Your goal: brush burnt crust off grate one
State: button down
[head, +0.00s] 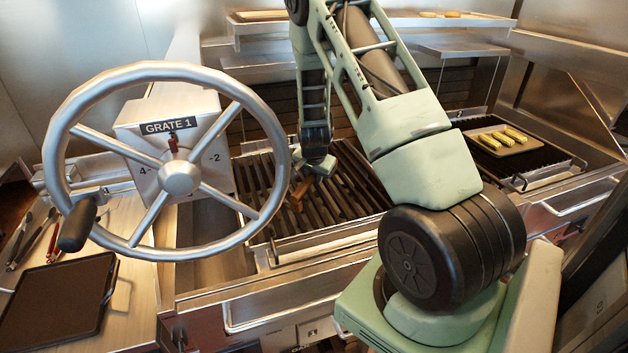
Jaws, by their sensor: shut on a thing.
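Grate one (254,200) is the dark barred grate in the middle of the head view, beside the box labelled "GRATE 1" (169,127). My gripper (303,180) is low over this grate and shut on a brown, wooden-looking piece, seemingly the brush (297,197). My arm and gripper hide most of the brush, so its bristles and any contact with the bars cannot be made out. Burnt crust cannot be told apart from the dark bars at this size. My arm covers part of the grate's right side.
A large metal handwheel (152,238) with a black knob stands at the left front. A dark griddle plate (55,300) and tongs (22,240) lie on the left counter. A board (516,149) with several yellow pieces sits on the right grill. A shelf (270,28) hangs behind.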

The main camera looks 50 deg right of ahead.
jog(key=shift+r+p, duration=0.45)
jog(key=shift+r, duration=0.75)
